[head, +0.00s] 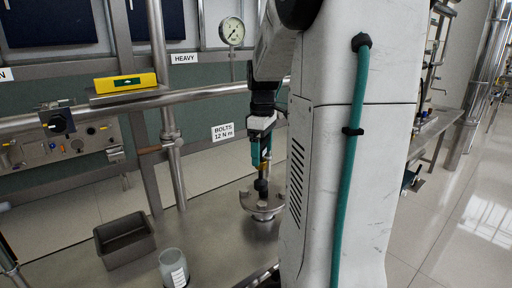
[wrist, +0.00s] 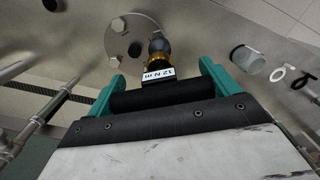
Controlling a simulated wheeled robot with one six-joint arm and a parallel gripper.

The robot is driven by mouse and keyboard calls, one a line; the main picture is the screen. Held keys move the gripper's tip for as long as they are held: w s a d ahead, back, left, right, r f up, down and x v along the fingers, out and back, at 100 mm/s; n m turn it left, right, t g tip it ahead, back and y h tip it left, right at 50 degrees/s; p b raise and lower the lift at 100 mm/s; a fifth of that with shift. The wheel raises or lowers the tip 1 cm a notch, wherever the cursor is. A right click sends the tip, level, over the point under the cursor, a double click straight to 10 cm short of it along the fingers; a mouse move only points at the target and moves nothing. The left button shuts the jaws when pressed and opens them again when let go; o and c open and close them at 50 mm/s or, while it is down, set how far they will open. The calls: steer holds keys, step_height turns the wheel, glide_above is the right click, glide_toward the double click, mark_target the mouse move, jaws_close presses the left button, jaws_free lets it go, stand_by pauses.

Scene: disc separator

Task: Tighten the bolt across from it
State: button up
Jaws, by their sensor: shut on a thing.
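My gripper (head: 261,152) is shut on a torque tool (wrist: 157,56), between its teal fingers. The tool has a black body, a white label reading 12 N m, a gold ring and a dark, rounded working end. It points down over a round metal flange (wrist: 121,38), which also shows on the bench in the head view (head: 276,213).
A grey open bin (head: 124,240) and a clear cup (head: 173,268) stand on the bench at left. The wrist view shows a clear cup (wrist: 247,60), a white ring-ended piece (wrist: 282,72) and a black one (wrist: 303,81). A sign (head: 223,132) reads BOLTS 12 N m.

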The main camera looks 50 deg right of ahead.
mark_target(264, 160)
steer(key=shift+s+d, duration=0.15)
steer(key=shift+f, duration=2.2)
steer(key=n, duration=0.5)
steer(key=shift+n, duration=0.4)
steer(key=n, duration=0.4)
steer(key=shift+d+n, duration=0.1)
steer(key=shift+n, duration=0.2)
steer(key=shift+f, duration=0.15)
